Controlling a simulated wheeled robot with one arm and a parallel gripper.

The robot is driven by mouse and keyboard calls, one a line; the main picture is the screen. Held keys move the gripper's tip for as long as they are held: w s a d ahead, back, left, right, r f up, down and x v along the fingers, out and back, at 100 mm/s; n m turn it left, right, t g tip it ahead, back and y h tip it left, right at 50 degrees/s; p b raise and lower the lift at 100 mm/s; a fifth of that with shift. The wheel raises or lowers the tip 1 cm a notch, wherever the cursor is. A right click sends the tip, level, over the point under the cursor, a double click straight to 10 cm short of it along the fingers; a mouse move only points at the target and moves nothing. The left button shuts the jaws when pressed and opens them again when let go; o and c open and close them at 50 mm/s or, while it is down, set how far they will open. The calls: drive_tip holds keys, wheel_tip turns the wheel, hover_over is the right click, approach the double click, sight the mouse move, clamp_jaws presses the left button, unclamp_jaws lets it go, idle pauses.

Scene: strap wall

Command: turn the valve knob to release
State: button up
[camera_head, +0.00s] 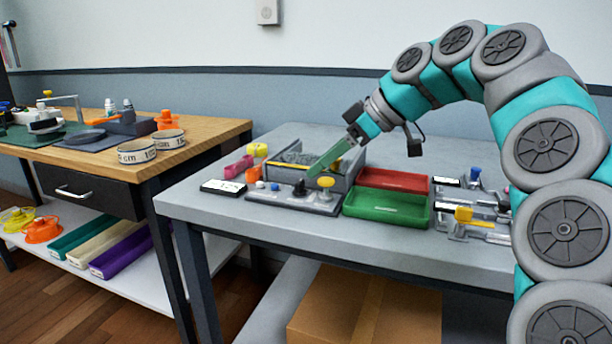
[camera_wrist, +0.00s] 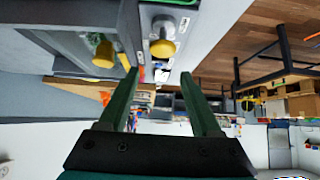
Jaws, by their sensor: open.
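A grey fixture plate (camera_head: 285,202) lies near the front edge of the grey workbench. A yellow round-topped knob (camera_head: 326,182) stands at its right end, and a dark knob-like piece (camera_head: 301,187) is left of it. I cannot tell which is the valve knob. My gripper (camera_head: 313,176) has green fingers reaching down-left just above the plate, close to both pieces. In the wrist view my gripper (camera_wrist: 158,73) is open, with a gap between the fingertips. A yellow knob (camera_wrist: 163,48) shows just past this gap, apart from the fingers.
A grey open-topped box (camera_head: 340,184) stands behind the plate. A red tray (camera_head: 394,179) and green tray (camera_head: 385,208) sit to the right. A yellow-handled clamp fixture (camera_head: 475,215) is farther right. A black-and-white label block (camera_head: 223,187) lies left.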

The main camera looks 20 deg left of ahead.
sight(300, 181)
drive_tip(key=shift+x, duration=2.8)
clamp_jaws()
